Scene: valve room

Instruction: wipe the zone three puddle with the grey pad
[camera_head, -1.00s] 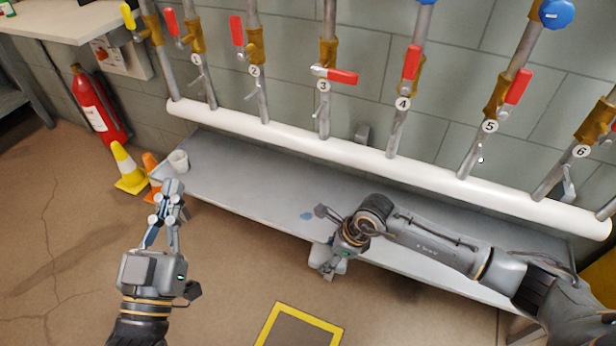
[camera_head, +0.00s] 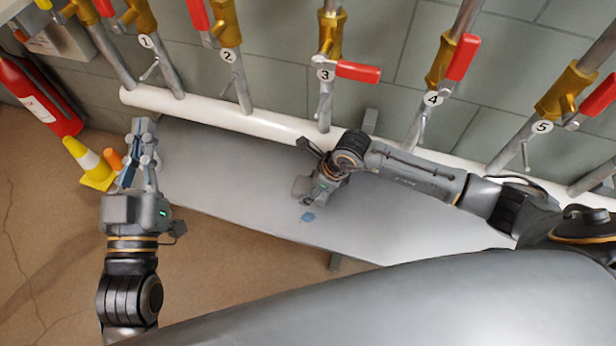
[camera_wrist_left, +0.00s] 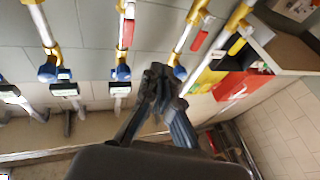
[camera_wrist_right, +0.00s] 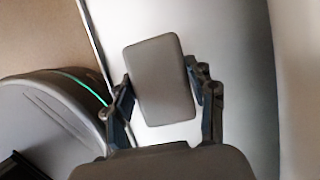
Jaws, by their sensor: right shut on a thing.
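The puddle is a small blue patch (camera_head: 307,216) on the grey bench top, in front of the pipe tagged 3. My right gripper (camera_head: 316,184) is over the bench just behind the puddle. It is shut on the grey pad (camera_wrist_right: 160,80), a rounded block seen between the two fingers in the right wrist view. The pad looks raised off the bench, but I cannot tell its exact height. My left gripper (camera_head: 143,140) is empty by the bench's left end, its fingers drawn together; they also show in the left wrist view (camera_wrist_left: 160,80).
A white horizontal pipe (camera_head: 240,119) and numbered valve pipes run along the back of the grey bench (camera_head: 240,190). A yellow cone (camera_head: 90,165) and a red extinguisher (camera_head: 38,95) stand at the left. The bench between my grippers is clear.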

